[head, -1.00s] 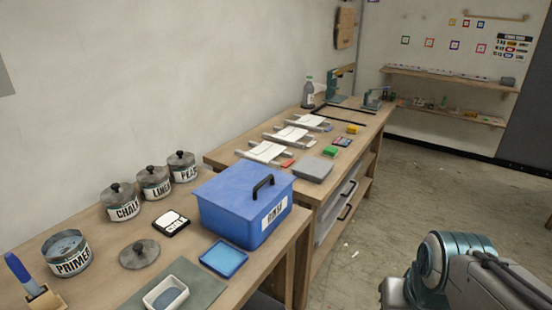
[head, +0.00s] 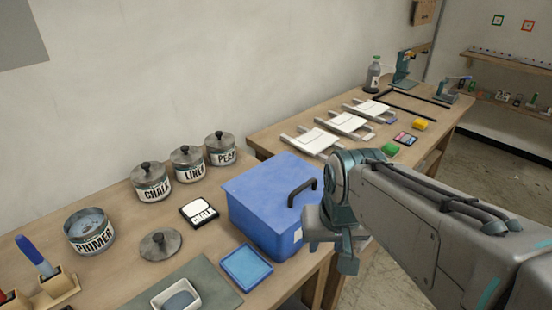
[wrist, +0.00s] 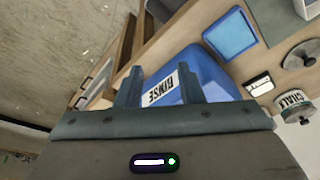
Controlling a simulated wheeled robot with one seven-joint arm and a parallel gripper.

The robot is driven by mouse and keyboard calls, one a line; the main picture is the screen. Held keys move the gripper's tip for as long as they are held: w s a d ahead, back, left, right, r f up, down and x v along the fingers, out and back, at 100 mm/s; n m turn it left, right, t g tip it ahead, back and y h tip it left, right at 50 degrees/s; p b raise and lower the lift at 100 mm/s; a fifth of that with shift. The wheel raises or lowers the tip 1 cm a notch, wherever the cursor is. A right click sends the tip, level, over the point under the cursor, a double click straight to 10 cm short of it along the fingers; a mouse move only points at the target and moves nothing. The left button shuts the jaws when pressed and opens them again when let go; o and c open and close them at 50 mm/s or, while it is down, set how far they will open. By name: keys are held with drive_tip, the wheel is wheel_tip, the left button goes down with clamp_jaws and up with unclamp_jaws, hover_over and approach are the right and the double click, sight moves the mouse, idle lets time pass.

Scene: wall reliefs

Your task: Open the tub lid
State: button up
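The blue tub (head: 265,228) stands on the near bench with its blue lid (head: 262,183) closed on top. A dark handle (head: 302,188) arches over the lid's right part. In the wrist view the tub (wrist: 215,75) shows its white RINSE label (wrist: 160,90) beyond my fingers. My gripper (head: 330,240) is beside the tub's right side, below the handle in the picture, and partly covers that side. In the wrist view my gripper (wrist: 160,78) has its two fingers apart with nothing held between them. I cannot tell whether it touches the tub.
A blue tray (head: 245,267) lies just in front of the tub. Three lidded tins, including CHALK (head: 151,183), stand along the wall.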

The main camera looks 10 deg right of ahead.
sight(305, 185)
drive_tip(key=w+d+r+m+g+y, duration=0.1)
drive_tip(key=w+d+r+m, duration=0.1)
drive_tip(key=w+r+m, duration=1.05)
drive_tip(key=w+f+n, duration=0.1)
drive_tip(key=w+f, duration=0.1)
drive_tip(key=f, duration=0.2)
drive_tip(key=w+a+f+n+b, duration=0.1)
drive_tip(key=w+f, duration=0.1)
drive_tip(key=f, duration=0.2)
drive_tip(key=w+f+n, duration=0.1)
drive_tip(key=w+f, duration=0.1)
drive_tip(key=f, duration=0.2)
drive_tip(key=shift+a+f, duration=0.2)
drive_tip(key=shift+a, duration=0.15)
clamp_jaws()
